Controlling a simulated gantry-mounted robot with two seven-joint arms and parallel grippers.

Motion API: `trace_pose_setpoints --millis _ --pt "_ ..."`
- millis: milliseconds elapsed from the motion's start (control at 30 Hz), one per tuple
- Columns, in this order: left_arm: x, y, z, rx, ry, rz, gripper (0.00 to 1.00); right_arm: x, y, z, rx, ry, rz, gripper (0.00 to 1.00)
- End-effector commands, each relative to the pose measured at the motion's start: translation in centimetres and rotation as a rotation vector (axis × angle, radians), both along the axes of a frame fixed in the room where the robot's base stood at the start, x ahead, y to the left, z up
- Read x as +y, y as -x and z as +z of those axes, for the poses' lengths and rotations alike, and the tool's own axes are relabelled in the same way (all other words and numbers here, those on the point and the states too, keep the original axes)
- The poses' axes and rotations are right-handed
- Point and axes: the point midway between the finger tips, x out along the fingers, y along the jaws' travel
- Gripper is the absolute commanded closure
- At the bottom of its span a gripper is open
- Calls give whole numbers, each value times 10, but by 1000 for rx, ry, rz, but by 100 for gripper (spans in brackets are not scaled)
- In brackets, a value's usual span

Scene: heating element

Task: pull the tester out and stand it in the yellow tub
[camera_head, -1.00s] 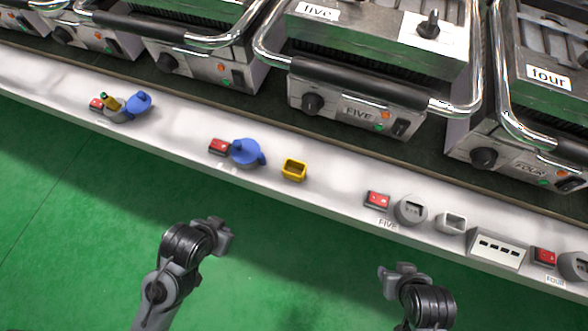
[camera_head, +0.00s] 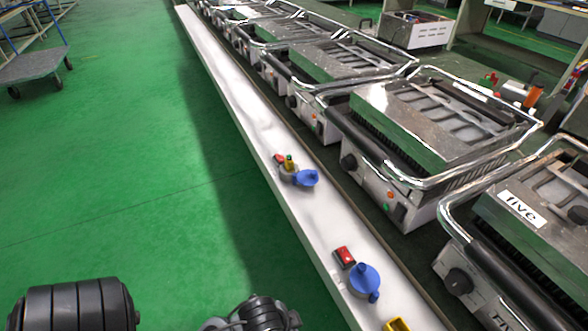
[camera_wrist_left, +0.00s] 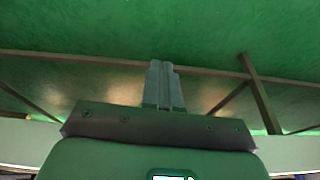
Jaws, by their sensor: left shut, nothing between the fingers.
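The likely tester, a small yellow and dark upright piece (camera_head: 289,162), stands in a round grey socket (camera_head: 288,174) on the white ledge in the head view. A blue lid (camera_head: 307,178) is beside it. The yellow tub (camera_head: 397,325) shows only its top at the bottom edge of the head view. My left gripper (camera_wrist_left: 163,85) is shut and empty in the left wrist view, with green floor beyond its fingertips. The head view shows dark arm parts at the bottom but no clear fingers, well short of the socket. My right gripper is not seen.
The long white ledge (camera_head: 232,95) runs along a row of metal grills. Red switches (camera_head: 345,256) and another blue lid (camera_head: 364,278) sit on it. Green floor to its left is clear up to a grey trolley (camera_head: 32,64).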

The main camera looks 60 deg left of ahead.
Motion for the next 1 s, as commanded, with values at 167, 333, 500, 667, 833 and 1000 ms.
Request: trace_pose_setpoints --millis 167,333,500,667,833,1000 --pt "0 0 0 0 1 1 100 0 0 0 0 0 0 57" --pt "0 0 0 0 1 1 100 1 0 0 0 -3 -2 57" --pt "0 0 0 0 1 1 98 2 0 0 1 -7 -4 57" --pt "0 0 0 1 0 0 74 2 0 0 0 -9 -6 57" --pt "1 0 0 1 -3 -2 48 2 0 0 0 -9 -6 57" --pt "2 0 0 0 -7 -4 35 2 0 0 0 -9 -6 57"
